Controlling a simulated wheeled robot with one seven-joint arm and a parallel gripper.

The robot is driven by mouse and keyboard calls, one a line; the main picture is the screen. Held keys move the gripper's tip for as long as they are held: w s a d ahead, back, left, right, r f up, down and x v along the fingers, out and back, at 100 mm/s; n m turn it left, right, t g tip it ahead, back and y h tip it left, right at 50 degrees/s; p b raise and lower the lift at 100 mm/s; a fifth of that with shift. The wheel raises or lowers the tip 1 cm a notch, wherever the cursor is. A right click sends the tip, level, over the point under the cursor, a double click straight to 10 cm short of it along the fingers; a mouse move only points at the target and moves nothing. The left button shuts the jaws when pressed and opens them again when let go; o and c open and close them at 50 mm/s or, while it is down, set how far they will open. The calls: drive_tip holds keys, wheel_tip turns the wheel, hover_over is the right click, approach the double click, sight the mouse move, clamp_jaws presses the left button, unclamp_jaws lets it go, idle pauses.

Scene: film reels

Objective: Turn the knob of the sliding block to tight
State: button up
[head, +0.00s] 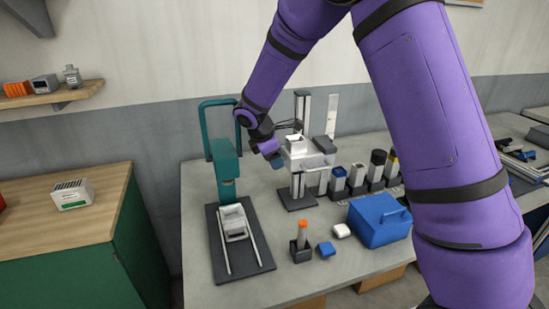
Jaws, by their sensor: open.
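The sliding block (308,158) is a pale grey and white box-like part on an upright column (304,106), about halfway up. The column rises from a dark base (298,197) on the grey table. My gripper (276,161) is at the left side of the block, at about its height, pointing down and to the right. Its jaws are open, but the fingertips are small and dark here. I cannot tell whether they touch the block. The knob cannot be made out clearly, so its setting cannot be read.
A teal press (222,165) with a dark railed base stands just left of my gripper. Several small holders (357,178) stand right of the column. A blue box (379,219), an orange-topped tool (302,233) and small blocks lie in front. My purple arm covers the right side.

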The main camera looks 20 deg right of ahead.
drive_tip(key=shift+d+f, duration=0.2)
drive_tip(key=shift+f, duration=0.2)
drive_tip(key=shift+w, duration=0.1)
drive_tip(key=c, duration=0.9)
drive_tip(key=shift+t, duration=0.5)
drive_tip(key=shift+s+f+m+t+h, duration=0.2)
drive_tip(key=shift+m+t+h, duration=0.5)
drive_tip(key=shift+t, duration=1.85)
drive_tip(key=shift+s+f+m+t+h, duration=0.1)
drive_tip(key=shift+f+m+t+h, duration=0.2)
drive_tip(key=shift+m+t, duration=1.45)
drive_tip(key=shift+s+f+m+t+h, duration=0.15)
drive_tip(key=shift+t+h, duration=0.45)
drive_tip(key=shift+t, duration=2.7)
